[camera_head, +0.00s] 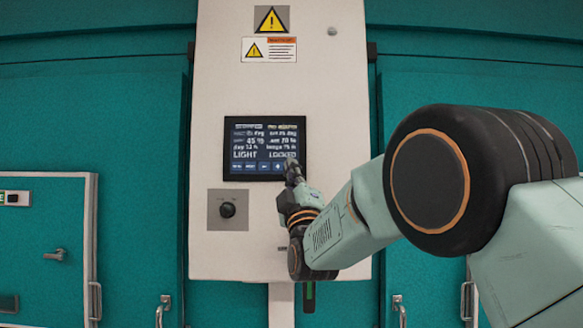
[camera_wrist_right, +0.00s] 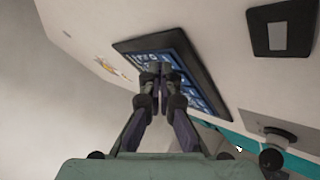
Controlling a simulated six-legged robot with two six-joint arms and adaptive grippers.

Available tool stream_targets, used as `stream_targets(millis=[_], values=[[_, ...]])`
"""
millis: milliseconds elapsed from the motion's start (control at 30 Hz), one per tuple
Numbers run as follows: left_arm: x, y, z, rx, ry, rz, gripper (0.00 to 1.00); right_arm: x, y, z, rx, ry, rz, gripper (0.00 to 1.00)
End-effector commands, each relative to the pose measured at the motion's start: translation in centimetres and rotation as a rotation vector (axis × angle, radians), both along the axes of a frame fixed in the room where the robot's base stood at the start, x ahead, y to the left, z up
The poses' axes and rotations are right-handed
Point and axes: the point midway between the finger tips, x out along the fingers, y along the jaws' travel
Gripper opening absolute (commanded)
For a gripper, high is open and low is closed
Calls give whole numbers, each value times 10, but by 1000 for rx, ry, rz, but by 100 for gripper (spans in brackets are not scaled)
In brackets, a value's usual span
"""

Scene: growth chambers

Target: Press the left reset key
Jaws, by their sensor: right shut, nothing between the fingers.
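A dark display (camera_head: 264,140) on a white cabinet shows text with "LIGHT" and "LOCKED". A row of small blue keys (camera_head: 250,166) runs along its bottom edge. Their labels are too small to read, so I cannot tell which is the left reset key. My right gripper (camera_head: 292,168) is shut and empty, in front of the display's lower right corner, and hides the right end of the row. In the right wrist view the shut fingertips (camera_wrist_right: 156,76) overlap the tilted display (camera_wrist_right: 185,60). I cannot tell whether they touch it. My left gripper is not in view.
A black knob (camera_head: 227,209) on a grey plate sits below the display. Warning labels (camera_head: 269,49) are above it. Teal chamber doors with handles (camera_head: 57,255) stand on both sides. My right arm covers the right foreground. The space left of the display is clear.

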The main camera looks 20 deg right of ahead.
Motion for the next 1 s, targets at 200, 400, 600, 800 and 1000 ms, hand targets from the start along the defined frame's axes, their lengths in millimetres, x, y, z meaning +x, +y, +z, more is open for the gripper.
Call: stream_targets(millis=[200, 400, 600, 800, 1000], values=[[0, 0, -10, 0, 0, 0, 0, -9, 2, -1, -1, 0, 1, 0], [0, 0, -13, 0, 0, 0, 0, -14, 4, -1, 0, 1, 0, 0], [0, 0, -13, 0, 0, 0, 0, -14, 4, 0, 0, 0, 0, 0], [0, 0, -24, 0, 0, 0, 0, -26, 8, -2, -1, -1, 1, 0], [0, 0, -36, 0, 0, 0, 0, -43, 13, -2, -1, 0, 0, 0]])
